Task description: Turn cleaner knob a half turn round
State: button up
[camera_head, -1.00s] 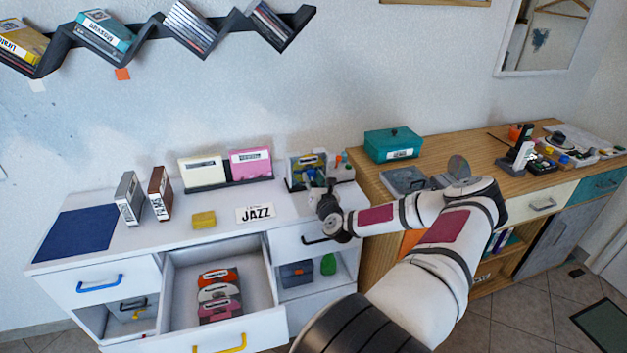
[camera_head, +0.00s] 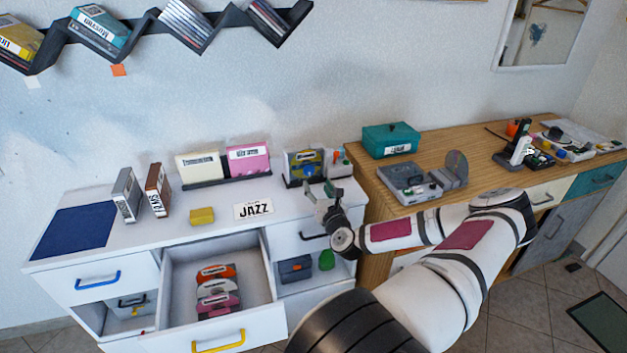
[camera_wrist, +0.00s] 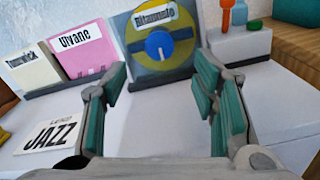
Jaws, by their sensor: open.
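The blue knob (camera_wrist: 158,45) sits at the centre of a yellow round face on a grey upright unit (camera_wrist: 136,60). In the wrist view its pale pointer mark lies near the knob's lower half. The unit also shows in the head view (camera_head: 291,172), at the right end of the white counter. My gripper (camera_wrist: 162,85) is open and empty, its green-padded fingers in front of the unit, on either side below the knob and apart from it. In the head view my gripper (camera_head: 325,192) is just in front of the unit, at the counter's front right.
A pink case (camera_head: 248,158) and a cream case (camera_head: 199,166) stand left of the unit. A grey box with small bottles (camera_head: 340,168) is to its right. The JAZZ card (camera_head: 253,209) lies on the counter. An open drawer (camera_head: 255,325) juts out below.

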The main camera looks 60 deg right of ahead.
jog(key=shift+v, duration=2.35)
jog(key=shift+w, duration=0.1)
